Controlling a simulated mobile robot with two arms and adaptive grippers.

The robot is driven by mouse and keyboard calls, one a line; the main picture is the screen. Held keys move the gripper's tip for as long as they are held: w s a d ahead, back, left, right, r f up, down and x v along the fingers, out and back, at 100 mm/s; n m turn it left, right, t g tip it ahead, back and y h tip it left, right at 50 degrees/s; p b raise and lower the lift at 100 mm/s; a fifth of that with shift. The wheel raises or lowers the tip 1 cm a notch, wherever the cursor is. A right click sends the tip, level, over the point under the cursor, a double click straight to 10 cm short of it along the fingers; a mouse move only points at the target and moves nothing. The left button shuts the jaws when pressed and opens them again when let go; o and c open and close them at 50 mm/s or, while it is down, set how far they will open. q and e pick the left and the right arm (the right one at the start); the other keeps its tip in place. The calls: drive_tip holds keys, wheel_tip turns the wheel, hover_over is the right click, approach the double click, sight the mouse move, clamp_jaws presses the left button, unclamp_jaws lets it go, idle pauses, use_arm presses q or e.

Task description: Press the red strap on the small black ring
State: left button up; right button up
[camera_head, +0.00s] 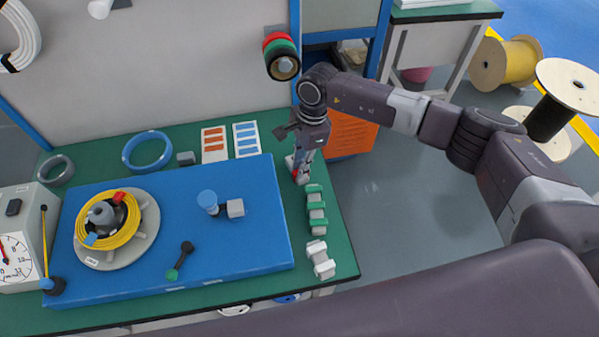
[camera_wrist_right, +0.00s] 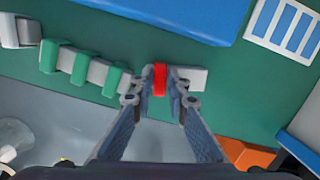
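My right gripper (camera_head: 298,166) points down at the right edge of the green table. In the right wrist view, its fingers (camera_wrist_right: 160,82) are close together on both sides of the red strap (camera_wrist_right: 159,80) and look shut on it. The strap is at a white block (camera_wrist_right: 193,78); whether it is lifted clear, I cannot tell. In the head view the fingers mostly hide it. The small black ring (camera_head: 55,170), dark grey, lies flat at the table's far left, well away from the gripper. My left gripper is not in view.
Green straps (camera_head: 316,205) and white-grey ones (camera_head: 320,260) sit along the table's right edge. A gauge box (camera_head: 18,235) stands left.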

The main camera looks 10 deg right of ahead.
clamp_jaws()
wheel_tip(320, 180, up, 8)
drive_tip(key=p, duration=0.4)
idle(0.3)
